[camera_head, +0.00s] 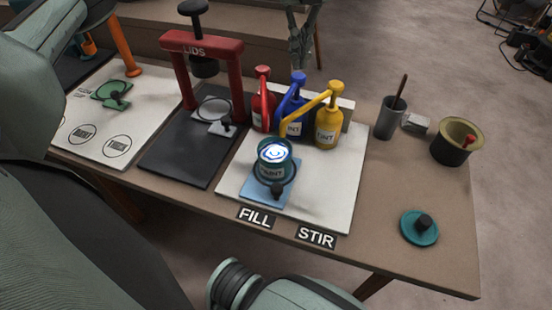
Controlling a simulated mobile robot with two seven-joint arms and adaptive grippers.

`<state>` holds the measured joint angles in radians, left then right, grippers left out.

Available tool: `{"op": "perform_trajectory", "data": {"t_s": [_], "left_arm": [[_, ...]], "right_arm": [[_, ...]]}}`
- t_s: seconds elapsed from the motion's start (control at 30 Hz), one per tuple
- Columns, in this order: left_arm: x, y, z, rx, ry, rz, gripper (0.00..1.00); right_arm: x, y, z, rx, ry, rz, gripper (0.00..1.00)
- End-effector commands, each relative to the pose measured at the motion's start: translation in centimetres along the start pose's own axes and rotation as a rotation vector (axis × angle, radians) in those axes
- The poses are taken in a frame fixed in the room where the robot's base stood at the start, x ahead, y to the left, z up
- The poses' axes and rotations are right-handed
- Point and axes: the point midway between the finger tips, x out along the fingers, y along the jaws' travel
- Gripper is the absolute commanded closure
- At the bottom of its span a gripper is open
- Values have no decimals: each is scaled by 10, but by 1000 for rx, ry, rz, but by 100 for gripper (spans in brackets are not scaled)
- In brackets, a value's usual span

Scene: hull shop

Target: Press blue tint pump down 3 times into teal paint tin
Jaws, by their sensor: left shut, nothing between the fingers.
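The blue tint pump (293,118) stands upright between the red and yellow pumps, its spout slanting down toward the left. The teal paint tin (273,170) stands open in front of it, on a blue plate (262,194) with a black knob. White paint with blue swirls shows in the tin. My left gripper (298,62) is at the top centre, pointing down, fingers shut and empty. In the picture its tips are just above the blue pump's head; I cannot tell whether they touch. My right gripper is not in view.
Beside the blue pump are the red pump (262,108) and yellow pump (328,125). The red LIDS press (236,65) stands left. A grey cup (388,123), dark pot (450,152) and teal lid (419,230) are right. The white board's right part is clear.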

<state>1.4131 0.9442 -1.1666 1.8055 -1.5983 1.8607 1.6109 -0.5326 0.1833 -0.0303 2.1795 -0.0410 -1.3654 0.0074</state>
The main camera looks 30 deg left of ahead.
Motion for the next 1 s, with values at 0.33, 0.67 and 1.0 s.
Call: {"op": "perform_trajectory", "data": {"t_s": [0.33,0.67,1.0], "left_arm": [[-38,0,0,0,0,-1,100],[-57,0,0,0,1,0,100],[-56,0,0,0,0,0,100]], "right_arm": [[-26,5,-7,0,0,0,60],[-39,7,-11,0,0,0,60],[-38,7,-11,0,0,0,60]]}}
